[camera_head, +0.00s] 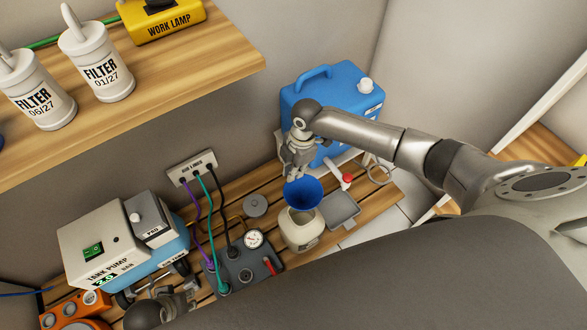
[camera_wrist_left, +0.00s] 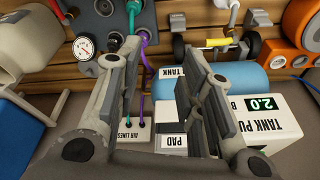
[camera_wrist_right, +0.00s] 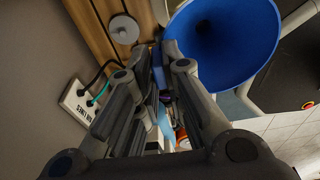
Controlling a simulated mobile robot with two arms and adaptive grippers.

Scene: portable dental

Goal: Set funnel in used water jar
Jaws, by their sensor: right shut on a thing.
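The blue funnel (camera_head: 304,190) hangs over the cream used water jar (camera_head: 301,238), whose open mouth shows just below it. I cannot tell whether the funnel's spout is inside the mouth. My right gripper (camera_head: 298,172) is shut on the funnel's rim from behind; in the right wrist view the wide cone (camera_wrist_right: 228,42) shows beside my closed fingers (camera_wrist_right: 160,55). The jar is not clear in the right wrist view. My left gripper (camera_wrist_left: 160,55) is open and empty, with its fingers apart above the tank pump area.
A grey round lid (camera_head: 256,205) lies left of the jar, a gauge box (camera_head: 245,268) with hoses in front. A grey tray (camera_head: 342,211) is close on the right. A blue canister (camera_head: 335,95) stands behind. The tank pump (camera_head: 100,245) is at left, below an overhead shelf (camera_head: 200,70).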

